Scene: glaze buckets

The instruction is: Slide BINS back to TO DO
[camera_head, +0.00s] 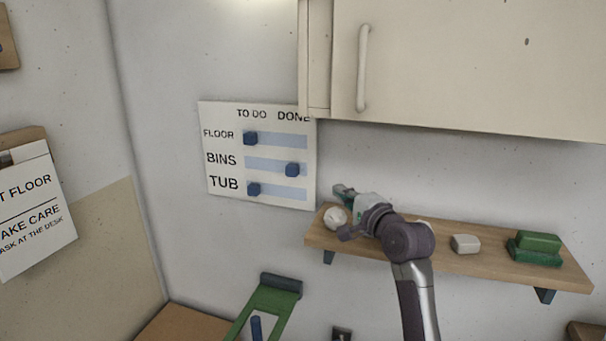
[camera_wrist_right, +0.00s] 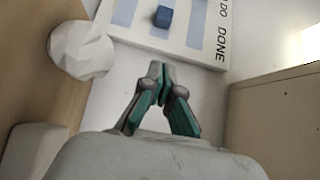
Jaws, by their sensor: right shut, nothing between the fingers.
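The white board (camera_head: 221,180) on the wall has TO DO and DONE columns and FLOOR, BINS and TUB rows. The blue BINS slider (camera_head: 292,170) sits toward the DONE end of its track. It also shows in the right wrist view (camera_wrist_right: 163,17). The FLOOR slider (camera_head: 250,138) and TUB slider (camera_head: 253,189) sit at the TO DO end. My right gripper (camera_head: 342,190) is shut and empty, right of the board's lower right corner. In the right wrist view its fingertips (camera_wrist_right: 159,72) point at the board, apart from the BINS slider. My left gripper is not in view.
A wooden shelf (camera_head: 450,235) below my right gripper carries a white faceted object (camera_head: 335,217), a pale block (camera_head: 465,243) and green blocks (camera_head: 535,247). A cream cabinet (camera_head: 450,60) hangs above, close to the board's right edge. A green frame (camera_head: 265,300) stands below.

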